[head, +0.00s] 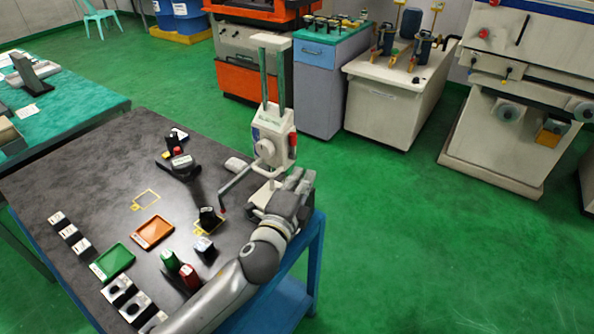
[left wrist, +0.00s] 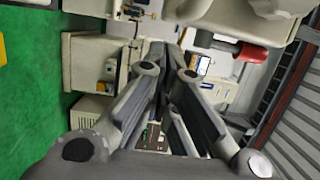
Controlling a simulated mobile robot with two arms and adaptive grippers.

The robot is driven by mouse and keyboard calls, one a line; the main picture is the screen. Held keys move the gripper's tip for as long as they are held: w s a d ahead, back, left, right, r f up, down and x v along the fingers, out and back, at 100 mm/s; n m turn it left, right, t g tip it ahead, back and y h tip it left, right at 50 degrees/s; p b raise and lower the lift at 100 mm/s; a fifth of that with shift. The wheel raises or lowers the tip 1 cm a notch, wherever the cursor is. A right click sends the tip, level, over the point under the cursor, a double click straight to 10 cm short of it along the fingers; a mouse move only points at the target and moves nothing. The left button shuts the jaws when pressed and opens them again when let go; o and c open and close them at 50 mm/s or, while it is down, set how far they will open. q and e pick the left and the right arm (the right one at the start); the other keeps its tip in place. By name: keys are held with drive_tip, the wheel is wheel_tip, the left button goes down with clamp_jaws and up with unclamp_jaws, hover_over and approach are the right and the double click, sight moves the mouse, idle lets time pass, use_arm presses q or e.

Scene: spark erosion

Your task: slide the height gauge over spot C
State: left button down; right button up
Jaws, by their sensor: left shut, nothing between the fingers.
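The height gauge (head: 272,138) is a white body with two tall green columns and a red knob. It stands upright near the right edge of the dark table, its thin probe arm reaching left and down. My left gripper (head: 297,178) is shut and empty, at the gauge's lower right side; whether it touches cannot be told. In the left wrist view, my left gripper's fingers (left wrist: 168,72) are together and the gauge's red knob (left wrist: 250,52) is at the upper right. One yellow outlined spot (head: 146,199) is empty; another (head: 206,231) holds a dark block. I cannot read which is C.
The dark table (head: 105,165) also holds an orange tray (head: 153,232), a green tray (head: 113,263), a green cylinder (head: 170,261), a red cylinder (head: 189,275), a black device (head: 181,166) and several small blocks. The table is bare around the empty outline.

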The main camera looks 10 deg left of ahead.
sight(267, 163)
use_arm(q)
drive_tip(key=w+a, duration=0.1)
drive_tip(key=a, duration=0.2)
drive_tip(key=w+a, duration=0.1)
drive_tip(key=a, duration=0.2)
drive_tip(key=w+a, duration=0.1)
drive_tip(key=a, duration=0.2)
drive_tip(key=shift+w+p, duration=0.1)
drive_tip(key=shift+p, duration=0.3)
drive_tip(key=shift+a, duration=0.2)
drive_tip(key=shift+d+r, duration=0.1)
drive_tip(key=shift+d, duration=0.1)
use_arm(e)
drive_tip(key=shift+s+r, duration=0.45)
drive_tip(key=shift+r, duration=0.1)
